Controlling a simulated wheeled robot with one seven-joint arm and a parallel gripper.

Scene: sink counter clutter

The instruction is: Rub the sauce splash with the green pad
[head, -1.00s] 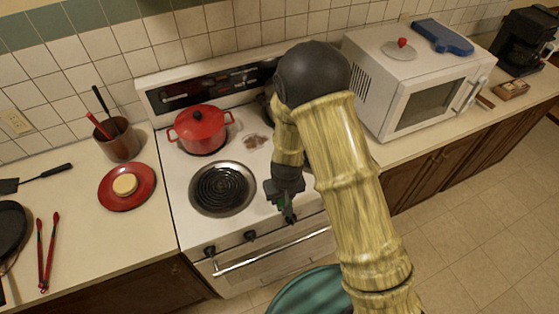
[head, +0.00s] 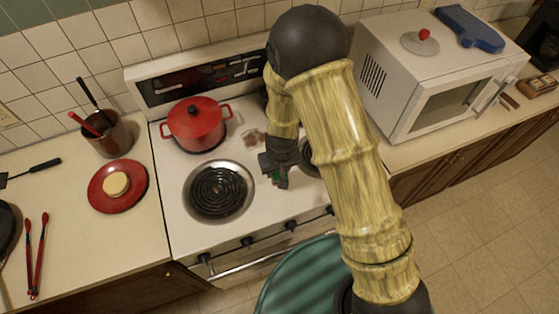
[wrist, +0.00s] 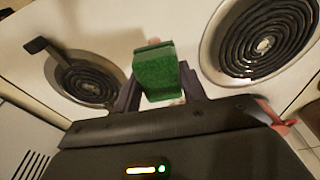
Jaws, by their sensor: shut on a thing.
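The green pad (wrist: 158,75) is a small block held between the two dark fingers of my gripper (wrist: 160,88) in the wrist view. In the head view my gripper (head: 277,178) is over the stove top, right of the front-left burner, with a sliver of the green pad (head: 276,176) showing. The sauce splash (head: 251,137) is a reddish-brown smear on the white stove top, right of the red pot. My gripper is nearer the stove's front than the splash, and the pad appears apart from it.
The red pot (head: 195,125) stands on the rear-left burner, left of the splash. The front-left burner (head: 218,191) is bare. A white microwave (head: 385,85) stands to the right. A red plate (head: 117,187) with a sponge-like disc lies on the left counter.

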